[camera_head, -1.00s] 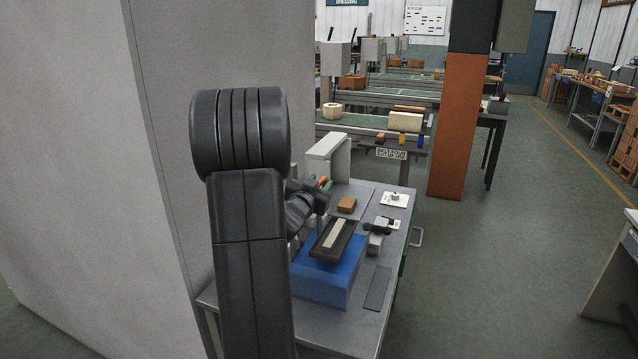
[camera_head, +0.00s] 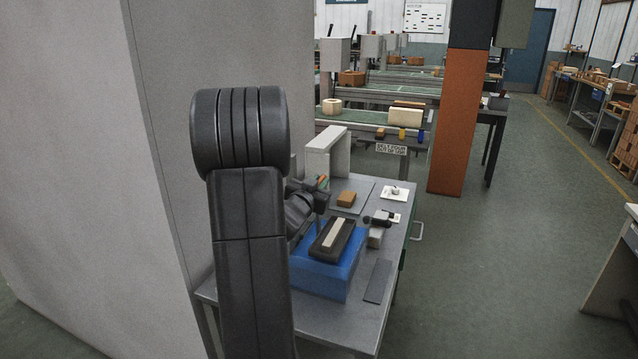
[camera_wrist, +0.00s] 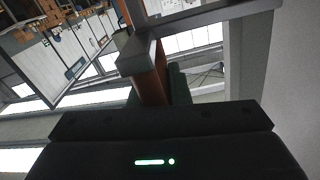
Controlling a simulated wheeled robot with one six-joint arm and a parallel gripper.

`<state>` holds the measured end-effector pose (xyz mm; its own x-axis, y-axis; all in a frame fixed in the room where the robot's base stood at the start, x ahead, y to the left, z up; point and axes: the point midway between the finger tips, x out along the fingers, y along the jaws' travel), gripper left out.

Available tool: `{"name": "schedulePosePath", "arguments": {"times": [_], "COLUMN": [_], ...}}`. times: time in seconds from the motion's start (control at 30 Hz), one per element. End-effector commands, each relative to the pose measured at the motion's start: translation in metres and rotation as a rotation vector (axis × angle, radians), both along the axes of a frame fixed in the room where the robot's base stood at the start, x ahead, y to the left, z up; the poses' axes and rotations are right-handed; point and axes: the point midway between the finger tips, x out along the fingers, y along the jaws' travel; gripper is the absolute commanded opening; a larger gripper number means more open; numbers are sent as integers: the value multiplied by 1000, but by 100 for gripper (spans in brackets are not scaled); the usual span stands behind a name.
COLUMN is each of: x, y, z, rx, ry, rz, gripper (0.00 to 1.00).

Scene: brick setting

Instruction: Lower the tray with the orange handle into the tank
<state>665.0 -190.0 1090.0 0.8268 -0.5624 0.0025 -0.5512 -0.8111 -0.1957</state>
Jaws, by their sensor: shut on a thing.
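The blue tank (camera_head: 318,282) stands on the grey bench. A dark tray (camera_head: 343,243) carrying a pale bar (camera_head: 332,233) is over the tank's top, just at or slightly above its rim. I cannot tell how deep it sits. My gripper (camera_head: 319,192) is above the tray's far left side, partly hidden behind my arm. It is shut on the tray, seemingly by its handle, which is mostly hidden. A small orange-red spot shows beside the gripper.
Behind the tank are a brown block (camera_head: 346,198) on a grey mat and a white plate (camera_head: 395,193) with a small part. A grey fixture with black knobs (camera_head: 380,219) stands close to the tank's right. A dark flat strip (camera_head: 378,281) lies front right. A large grey wall (camera_head: 165,160) is left.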

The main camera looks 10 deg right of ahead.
Motion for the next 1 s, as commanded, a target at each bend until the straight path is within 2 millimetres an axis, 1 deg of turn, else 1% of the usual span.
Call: {"name": "schedulePosePath", "arguments": {"times": [0.03,0.23,0.37,0.67,0.7,0.77,1.0], "x": [0,0,0,0,0,0,0], "y": [0,1,1,1,1,1,0], "z": [-18,-45,-51,-48,-48,-48,-47], "rx": [4,4,4,4,4,3,2], "ry": [4,4,4,3,3,3,2], "rz": [0,0,0,1,1,1,1], "gripper": [0,0,0,0,24,36,36]}}
